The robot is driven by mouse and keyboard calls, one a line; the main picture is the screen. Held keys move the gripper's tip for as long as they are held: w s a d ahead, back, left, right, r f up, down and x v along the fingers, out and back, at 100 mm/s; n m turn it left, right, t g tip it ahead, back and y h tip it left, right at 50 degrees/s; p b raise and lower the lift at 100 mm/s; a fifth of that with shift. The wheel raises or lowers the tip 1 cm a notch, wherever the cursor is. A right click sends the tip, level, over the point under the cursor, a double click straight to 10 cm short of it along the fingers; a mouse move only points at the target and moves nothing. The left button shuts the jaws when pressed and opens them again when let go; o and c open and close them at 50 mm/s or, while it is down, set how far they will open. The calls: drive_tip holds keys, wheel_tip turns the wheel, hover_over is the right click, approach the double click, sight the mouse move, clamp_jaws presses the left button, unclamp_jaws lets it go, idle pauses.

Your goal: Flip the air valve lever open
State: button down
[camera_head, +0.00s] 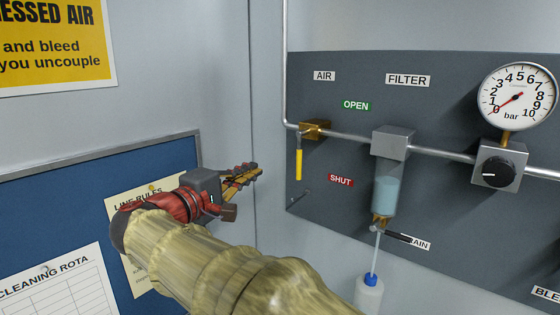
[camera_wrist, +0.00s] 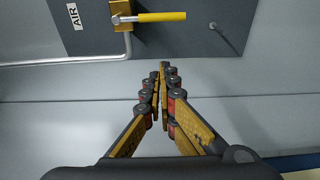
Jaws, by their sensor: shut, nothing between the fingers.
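The air valve (camera_head: 315,129) is a brass body on the pipe, below the AIR label. Its yellow lever (camera_head: 299,163) hangs straight down, pointing toward the level of the red SHUT label (camera_head: 340,180). The green OPEN label (camera_head: 356,105) is above and to the right. My gripper (camera_head: 258,172) is shut and empty, left of the lever and apart from it. In the wrist view the yellow lever (camera_wrist: 160,16) and brass valve (camera_wrist: 121,14) show at the top, beyond the shut fingertips (camera_wrist: 164,68).
A small peg (camera_head: 300,198) sticks out of the grey panel below the lever. To the right are the filter bowl (camera_head: 386,190), a gauge (camera_head: 517,98) reading near 0 and a black knob (camera_head: 497,172). A blue noticeboard (camera_head: 60,180) is on the left wall.

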drive_tip(key=w+d+p, duration=0.4)
drive_tip(key=w+d, duration=0.1)
drive_tip(key=d, duration=0.2)
drive_tip(key=shift+w+d, duration=0.35)
drive_tip(key=shift+w, duration=0.05)
idle(0.5)
drive_tip(key=shift+s, duration=0.1)
drive_tip(key=shift+f, duration=0.15)
drive_tip(key=shift+s+d+n, duration=0.1)
drive_tip(key=shift+d+n, duration=0.15)
drive_tip(key=shift+n, duration=0.15)
